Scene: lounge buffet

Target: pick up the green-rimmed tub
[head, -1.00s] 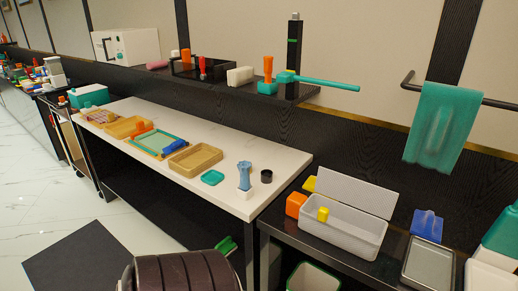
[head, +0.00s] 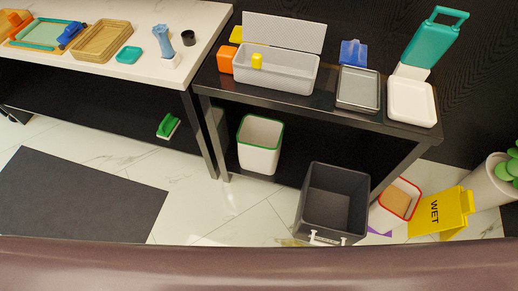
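The green-rimmed tub (head: 259,158) is a white, open-topped tub with a green rim. It stands upright on the floor under the dark side table, left of a dark grey bin. Its front and open top show in the head view, and it looks empty as far as I can see inside. Neither of my grippers is in view.
The dark grey bin (head: 332,203) and a red-rimmed tub (head: 396,201) stand right of it, by a yellow wet-floor sign (head: 440,214). The dark table (head: 300,98) overhangs the tub. A green brush (head: 168,126) is further left. Floor in front is clear.

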